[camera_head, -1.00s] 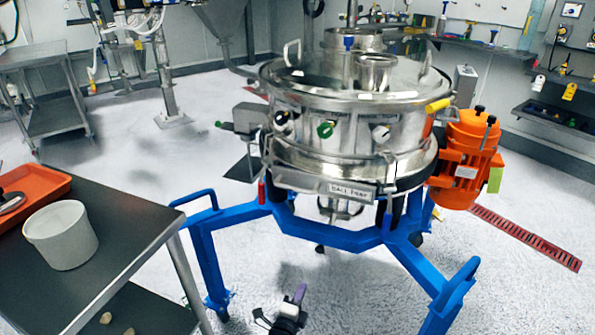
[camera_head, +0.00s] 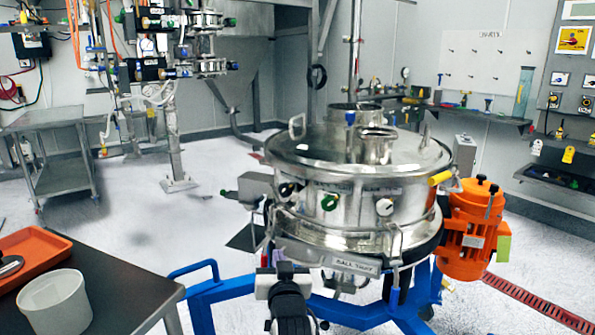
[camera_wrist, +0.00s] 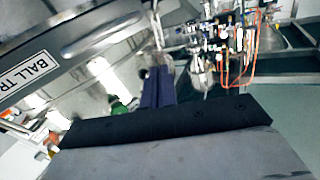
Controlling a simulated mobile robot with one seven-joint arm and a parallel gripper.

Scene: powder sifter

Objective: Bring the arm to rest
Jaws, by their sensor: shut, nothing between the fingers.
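My gripper (camera_wrist: 160,76) shows in the wrist view as two dark purple fingers lying together, with nothing between them. In the head view part of my arm stands at the bottom centre, in front of the steel sifter (camera_head: 340,220); the fingertips are not clear there. The sifter is a round steel drum with a lid, on a blue frame (camera_head: 350,313). I cannot tell how far my gripper is from the drum.
An orange motor (camera_head: 470,230) sticks out at the sifter's right. A dark table (camera_head: 125,290) at lower left bears an orange tray (camera_head: 40,248) and a white tub (camera_head: 55,303). A steel cart (camera_head: 58,180) stands behind. Open floor lies between cart and sifter.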

